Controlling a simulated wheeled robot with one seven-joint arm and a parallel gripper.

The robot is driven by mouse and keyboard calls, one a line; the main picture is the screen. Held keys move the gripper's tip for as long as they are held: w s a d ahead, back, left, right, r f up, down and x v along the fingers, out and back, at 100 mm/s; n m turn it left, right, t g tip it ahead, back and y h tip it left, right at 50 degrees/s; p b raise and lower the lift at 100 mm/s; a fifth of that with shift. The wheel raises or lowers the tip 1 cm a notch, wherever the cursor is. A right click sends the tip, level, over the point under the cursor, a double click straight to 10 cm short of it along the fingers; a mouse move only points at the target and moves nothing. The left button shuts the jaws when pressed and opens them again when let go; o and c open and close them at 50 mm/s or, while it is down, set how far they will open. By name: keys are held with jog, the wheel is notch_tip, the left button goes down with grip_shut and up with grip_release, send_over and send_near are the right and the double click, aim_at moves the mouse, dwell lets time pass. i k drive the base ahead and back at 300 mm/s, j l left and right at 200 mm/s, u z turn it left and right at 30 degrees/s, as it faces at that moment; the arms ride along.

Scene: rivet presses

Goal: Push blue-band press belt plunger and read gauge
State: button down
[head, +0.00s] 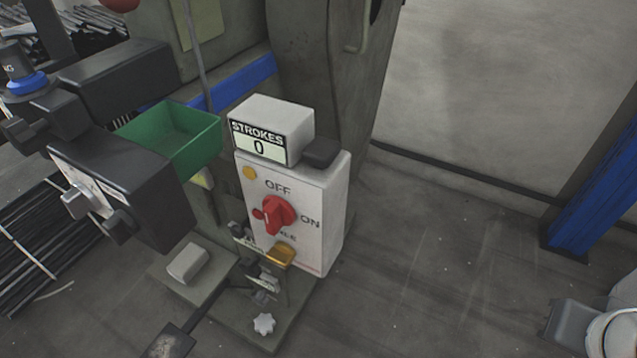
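The blue-band press (300,75) fills the upper middle of the head view, a dark grey machine with a blue band (243,84) across its body. At the far left, a dark cylinder with a blue ring (27,83) stands on a black block; its partly visible lettering looks like "KG". I cannot tell whether this is the belt plunger or its gauge. No readable gauge scale shows. A white counter box (272,125) labelled STROKES reads 0. My gripper is not in view.
A white switch box (322,215) carries a red rotary knob (280,215) with OFF and ON marks. A green bin (180,137) sits beside a black box (135,190). Dark rods (40,245) lie at left. Open floor (430,260) lies right, with a blue post (595,195).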

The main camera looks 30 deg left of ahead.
aim_at(238, 232)
jog(key=u, duration=2.1)
